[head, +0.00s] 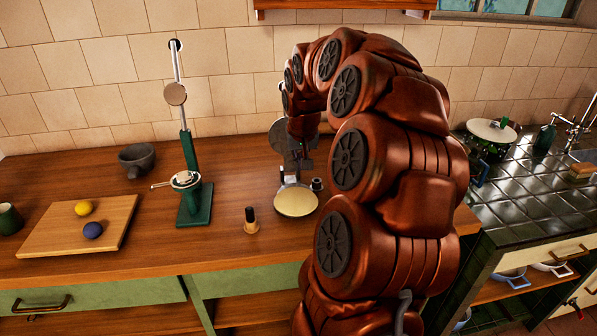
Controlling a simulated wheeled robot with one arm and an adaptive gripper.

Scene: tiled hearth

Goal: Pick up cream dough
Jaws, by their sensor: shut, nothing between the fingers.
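A flat, round cream disc (296,203) lies on the wooden counter, just below the end of my arm. It looks like the cream dough, but I cannot tell for certain whether it is dough or a pan or plate. My gripper (291,178) points down just above and behind the disc's far edge, shut and empty. The fingertips are small and merge with dark and metal parts behind the disc, so I cannot tell whether they touch it.
A wooden board (60,235) holds a yellow ball (84,208) and a blue ball (93,230). A green stand press (190,170), a grey mortar (137,158) and a small black-topped peg (250,220) stand nearby.

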